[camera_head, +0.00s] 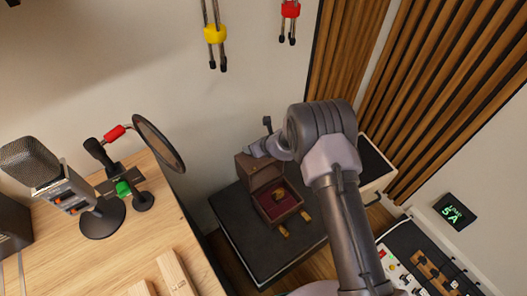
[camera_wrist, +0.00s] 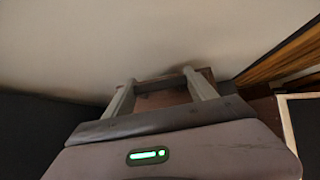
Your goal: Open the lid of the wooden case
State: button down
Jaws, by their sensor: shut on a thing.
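The wooden case (camera_head: 289,217) sits on a dark-topped stand with its lid (camera_head: 262,176) raised at the back. Its red interior shows, with a small gold-coloured thing (camera_head: 279,194) inside. My gripper (camera_head: 252,151) is at the lid's upper edge, partly hidden by my arm. In the wrist view my gripper (camera_wrist: 158,82) has its two fingers apart, with the brown lid (camera_wrist: 160,99) between them. It is shut on the lid.
The dark stand top (camera_head: 249,239) has bare room around the case. A wooden desk (camera_head: 150,234) with a microphone (camera_head: 50,180) and a round pop filter (camera_head: 158,143) stands at left. The wall is close behind the case. A control panel (camera_head: 425,259) is at lower right.

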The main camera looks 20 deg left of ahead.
jog(key=shift+w+a+f+b, duration=0.25)
jog(key=shift+w+a, duration=0.15)
jog(key=shift+a, duration=0.1)
jog(key=shift+w+a+f+b, duration=0.25)
jog(key=shift+w+a, duration=0.15)
jog(key=shift+a, duration=0.1)
jog(key=shift+r, duration=0.1)
jog(key=shift+c, duration=1.4)
grip_release()
jog(key=p+v, duration=0.4)
jog(key=v, duration=1.3)
jog(key=shift+d, duration=0.2)
jog(key=shift+s, duration=0.15)
